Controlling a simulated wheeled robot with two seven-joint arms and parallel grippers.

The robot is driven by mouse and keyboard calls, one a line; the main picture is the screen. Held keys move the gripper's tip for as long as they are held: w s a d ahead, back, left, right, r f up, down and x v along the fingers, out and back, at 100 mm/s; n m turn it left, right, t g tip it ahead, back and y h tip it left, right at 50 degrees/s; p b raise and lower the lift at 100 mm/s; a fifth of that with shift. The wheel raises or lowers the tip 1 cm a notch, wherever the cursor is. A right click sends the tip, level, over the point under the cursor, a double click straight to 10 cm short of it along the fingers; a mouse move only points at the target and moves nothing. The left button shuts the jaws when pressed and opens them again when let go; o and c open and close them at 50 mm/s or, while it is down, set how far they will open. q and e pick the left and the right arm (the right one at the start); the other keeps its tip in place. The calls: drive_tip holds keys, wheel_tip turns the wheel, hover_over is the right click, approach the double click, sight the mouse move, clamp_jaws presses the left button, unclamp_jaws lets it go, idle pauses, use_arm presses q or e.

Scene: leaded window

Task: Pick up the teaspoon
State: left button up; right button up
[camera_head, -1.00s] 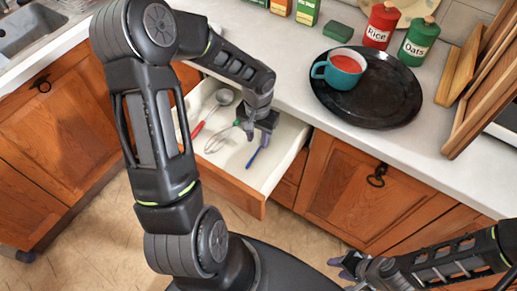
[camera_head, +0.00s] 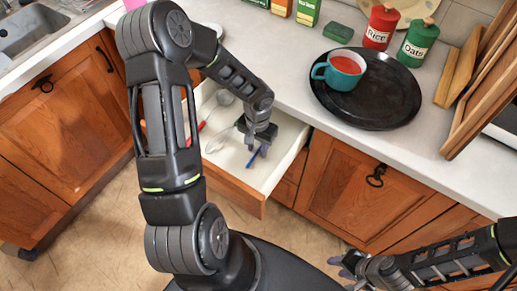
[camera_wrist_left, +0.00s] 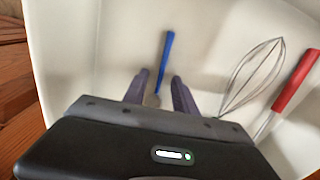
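The blue-handled utensil, which looks like the teaspoon (camera_head: 251,159), lies in the open drawer. In the left wrist view, its blue handle (camera_wrist_left: 167,48) points away from my gripper, and a short metal part shows between the fingers. Its bowl end is hidden behind the gripper body. My left gripper (camera_head: 260,150) is inside the drawer, pointing down over the teaspoon. In the left wrist view, its two fingers (camera_wrist_left: 160,92) are apart, one on each side of the metal part, with gaps. My right gripper (camera_head: 347,266) is low at the lower right, far from the drawer; its opening is unclear.
The drawer (camera_head: 236,194) also holds a whisk (camera_wrist_left: 252,75) and a red-handled utensil (camera_wrist_left: 296,82), right of the teaspoon in the wrist view. Drawer walls surround my left gripper. A black tray (camera_head: 378,112) with a teal mug (camera_head: 343,72) stands on the counter.

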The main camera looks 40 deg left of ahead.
use_arm(q)
drive_tip(key=shift+c, duration=0.3)
clamp_jaws()
idle(0.6)
